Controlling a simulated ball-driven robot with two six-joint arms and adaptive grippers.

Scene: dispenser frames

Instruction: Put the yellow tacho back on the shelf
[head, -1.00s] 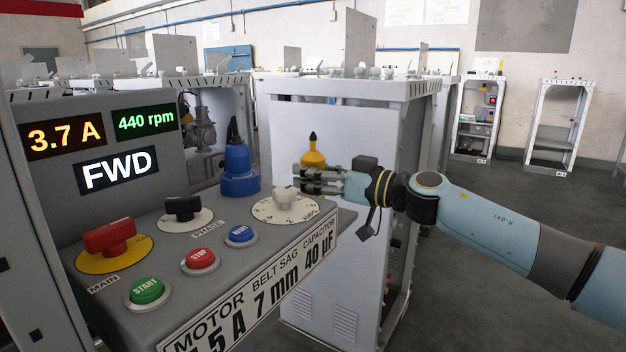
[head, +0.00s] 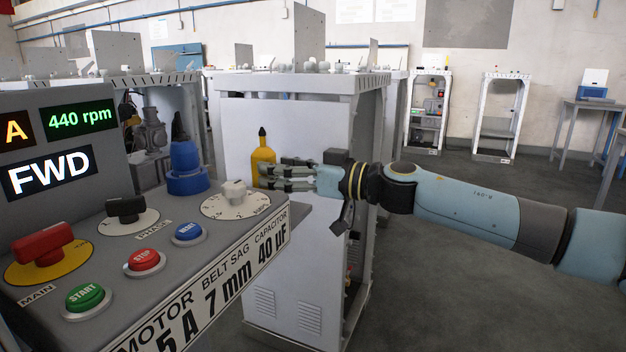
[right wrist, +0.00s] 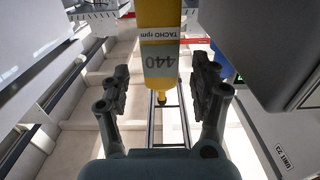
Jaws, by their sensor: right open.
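The yellow tacho (head: 263,152) is upright with a black pointed tip, behind the console's far edge in the head view. In the right wrist view the tacho (right wrist: 158,50) shows its label "TACHO rpm" and reading 440. My right gripper (head: 268,174) is at the tacho's lower right side, its fingertips overlapping it in the picture. In the wrist view the open fingers (right wrist: 160,88) lie left and right of the tacho with gaps on both sides. What the tacho rests on is hidden. I cannot tell which surface is the shelf. My left gripper is not in view.
The grey console (head: 130,265) with buttons and knobs fills the lower left. A blue device (head: 186,172) stands at its back. A white cabinet (head: 300,250) is behind my right gripper. Open racks (head: 503,118) stand at the back wall. The floor at right is clear.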

